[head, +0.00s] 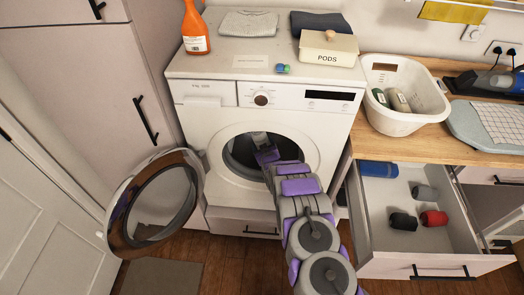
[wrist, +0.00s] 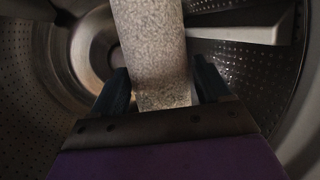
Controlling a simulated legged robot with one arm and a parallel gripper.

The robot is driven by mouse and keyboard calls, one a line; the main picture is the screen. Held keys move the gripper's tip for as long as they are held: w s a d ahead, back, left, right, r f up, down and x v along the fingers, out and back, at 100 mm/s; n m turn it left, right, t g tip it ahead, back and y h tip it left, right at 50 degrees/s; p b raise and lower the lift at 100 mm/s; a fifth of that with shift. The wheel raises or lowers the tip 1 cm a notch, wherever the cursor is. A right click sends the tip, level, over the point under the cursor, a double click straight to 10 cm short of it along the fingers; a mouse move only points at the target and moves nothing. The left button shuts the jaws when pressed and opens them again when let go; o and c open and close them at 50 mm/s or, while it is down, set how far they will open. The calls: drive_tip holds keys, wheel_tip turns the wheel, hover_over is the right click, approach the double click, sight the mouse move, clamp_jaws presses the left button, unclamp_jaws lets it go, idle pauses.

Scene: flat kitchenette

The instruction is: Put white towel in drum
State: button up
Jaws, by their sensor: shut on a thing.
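The washing machine (head: 200,140) stands with its round door (head: 155,205) swung open to the left. My gripper (head: 260,140) reaches into the drum opening (head: 235,155). In the wrist view, my gripper (wrist: 165,90) is shut on a pale, textured cloth, the white towel (wrist: 150,40), which extends upward between the two dark fingers. The perforated metal drum (wrist: 235,65) surrounds it on both sides. My arm hides part of the opening in the head view, and I cannot tell whether the towel touches the drum's back wall.
On the machine top are an orange bottle (head: 194,30), a folded grey cloth (head: 248,23), a dark cloth (head: 320,20), and a PODS box (head: 328,48). A white basket (head: 420,115) sits on the counter. An open drawer (head: 440,255) juts out at right, holding rolled cloths.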

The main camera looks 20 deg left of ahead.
drive_tip(key=w+a+f, duration=0.1)
drive_tip(key=w, duration=0.5)
drive_tip(key=shift+a, duration=0.25)
idle(0.3)
drive_tip(key=o, duration=1.1)
drive_tip(key=shift+c, duration=0.2)
drive_tip(key=shift+p+v, duration=0.7)
drive_tip(key=shift+v, duration=1.05)
drive_tip(key=p+v, duration=0.3)
drive_tip(key=v, duration=1)
drive_tip(key=shift+s, duration=0.25)
